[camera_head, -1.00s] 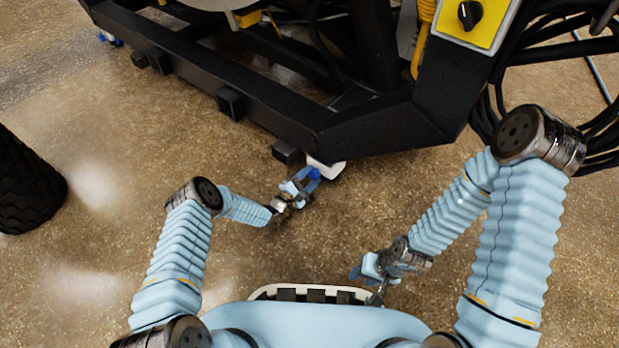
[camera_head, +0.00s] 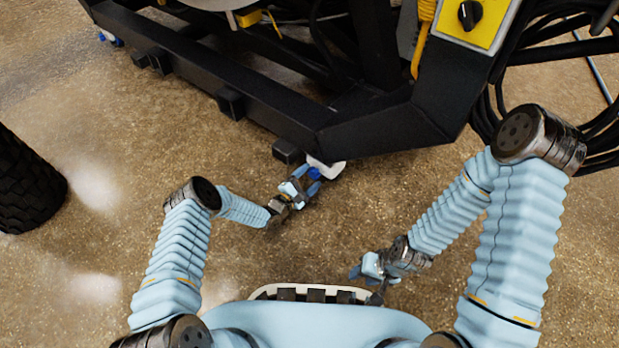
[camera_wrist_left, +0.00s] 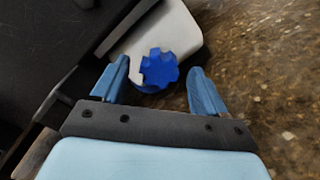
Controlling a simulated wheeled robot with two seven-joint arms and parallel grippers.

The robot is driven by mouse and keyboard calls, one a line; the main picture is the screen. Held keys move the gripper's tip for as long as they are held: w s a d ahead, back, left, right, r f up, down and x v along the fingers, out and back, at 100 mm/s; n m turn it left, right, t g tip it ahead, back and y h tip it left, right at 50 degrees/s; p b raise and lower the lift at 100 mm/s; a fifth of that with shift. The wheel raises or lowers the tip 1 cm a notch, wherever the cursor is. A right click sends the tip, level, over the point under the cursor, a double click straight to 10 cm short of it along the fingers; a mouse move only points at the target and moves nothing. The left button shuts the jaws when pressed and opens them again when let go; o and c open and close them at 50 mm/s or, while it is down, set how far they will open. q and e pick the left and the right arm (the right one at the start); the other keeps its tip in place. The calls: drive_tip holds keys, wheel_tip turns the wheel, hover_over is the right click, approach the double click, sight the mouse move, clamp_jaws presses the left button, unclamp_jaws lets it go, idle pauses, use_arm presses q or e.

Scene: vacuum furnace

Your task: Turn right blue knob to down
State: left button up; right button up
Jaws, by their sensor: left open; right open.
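The right blue knob (camera_wrist_left: 160,68) is a toothed blue disc on a white foot at the corner of the black frame. It shows between the two open fingers of my left gripper (camera_wrist_left: 161,90) in the left wrist view, nearer the left finger. In the head view the knob (camera_head: 314,173) sits just beyond the tips of my left gripper (camera_head: 303,182). I cannot tell if a finger touches it. My right gripper (camera_head: 363,271) is open and empty, low over the floor near my body.
The black furnace frame (camera_head: 370,133) stands just beyond the knob. The white foot (camera_wrist_left: 178,30) is beside it. Another blue knob (camera_head: 116,40) is at the far left. Black cables hang at right and a dark tyre (camera_head: 25,185) stands at left. The floor between is clear.

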use_arm(q)
drive_tip(key=p+v, duration=0.2)
drive_tip(key=v, duration=1.1)
drive_tip(key=shift+s+a, duration=0.15)
drive_tip(key=shift+s, duration=0.05)
